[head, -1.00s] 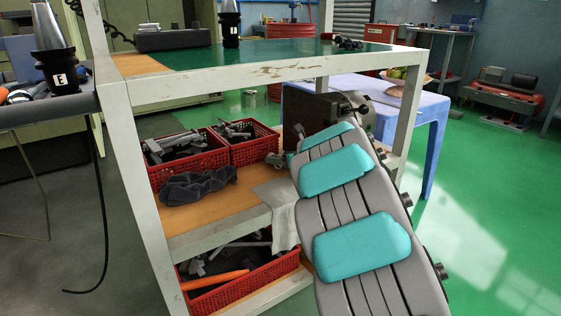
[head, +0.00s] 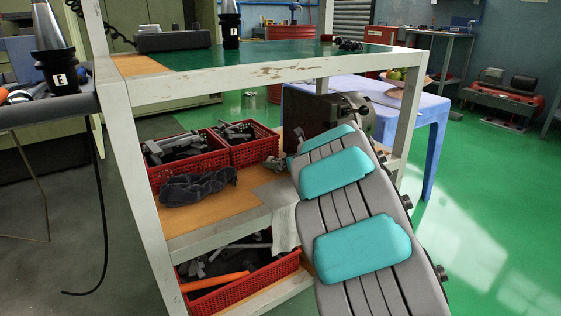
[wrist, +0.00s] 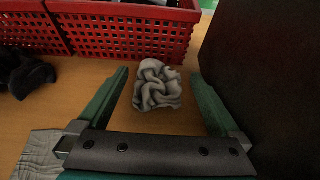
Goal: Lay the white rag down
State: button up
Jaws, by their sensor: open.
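A crumpled pale grey-white rag (wrist: 157,84) lies on the wooden shelf in the wrist view. My gripper (wrist: 160,75) is open, with one finger on each side of the rag and a visible gap to each. A small bit of grey cloth by the baskets in the head view (head: 278,163) looks like the same rag. My gripper is hidden behind my arm in the head view. Another pale cloth (head: 285,228) hangs over the shelf's front edge; it also shows at lower left in the wrist view (wrist: 38,157).
Red baskets of tools (head: 185,172) stand behind the rag. A dark crumpled cloth (head: 198,187) lies to the left. A dark block (wrist: 268,70) rises close to my right finger. The cart's white frame (head: 150,200) encloses the shelf. Bare wood shows left of the rag.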

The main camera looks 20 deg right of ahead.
jog(key=v, duration=1.2)
jog(key=shift+r, duration=0.1)
